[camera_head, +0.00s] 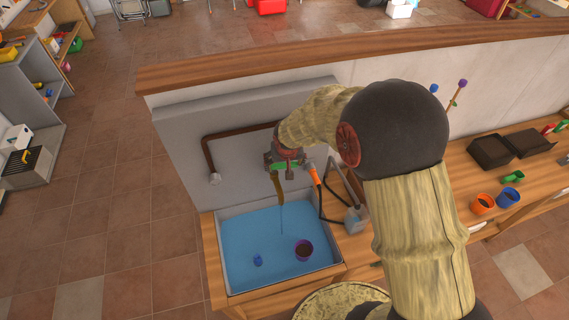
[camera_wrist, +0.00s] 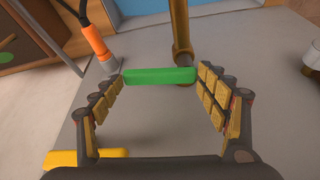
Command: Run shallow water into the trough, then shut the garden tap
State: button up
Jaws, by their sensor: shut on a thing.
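The garden tap shows as a brass spout (camera_head: 277,186) on the grey panel above the trough; its pipe also shows in the wrist view (camera_wrist: 181,30). Its green handle (camera_wrist: 160,76) lies crosswise between my fingers. My gripper (camera_wrist: 161,74) is shut on this handle, one finger at each end. In the head view my gripper (camera_head: 285,163) partly hides the tap. A thin line, seemingly running water, drops from the spout. The trough (camera_head: 219,232) holds a blue sheet of water (camera_head: 245,235); its depth is hard to judge.
A purple-rimmed pot (camera_head: 304,250) and a small blue object (camera_head: 258,260) are in the trough. An orange hose fitting (camera_head: 314,174) hangs right of the tap, also in the wrist view (camera_wrist: 96,41). Dark trays (camera_head: 490,151) and pots (camera_head: 482,203) stand on the right bench.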

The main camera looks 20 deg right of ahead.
aim_at(273, 171)
jog(key=shift+f+b, duration=0.2)
jog(key=shift+b, duration=0.55)
jog(key=b, duration=0.2)
jog(key=m+b, duration=0.1)
jog(key=b, duration=0.1)
jog(key=m+h+b, duration=0.1)
jog(key=shift+s+a+f+b, duration=0.15)
jog(key=shift+s+a+b, duration=0.1)
jog(key=shift+s+b, duration=0.15)
jog(key=a+m+g+h+b, duration=0.1)
jog(key=m+b, duration=0.2)
jog(key=s+m+g+b, duration=0.1)
jog(key=m+b, duration=0.2)
jog(key=b, duration=0.1)
jog(key=a+m+h+b, duration=0.1)
jog(key=m+b, duration=0.3)
jog(key=shift+s+a+r+g+h, duration=0.25)
jog(key=shift+a+g+h, duration=0.05)
jog(key=shift+a+g, duration=0.1)
jog(key=shift+a+m+g, duration=0.35)
jog(key=shift+m+g, duration=0.05)
jog(key=shift+m, duration=0.65)
jog(key=shift+a+m+g, duration=0.3)
jog(key=shift+m+g, duration=0.1)
jog(key=shift+m, duration=0.65)
jog(key=o, duration=1.7)
jog(key=shift+r, duration=0.1)
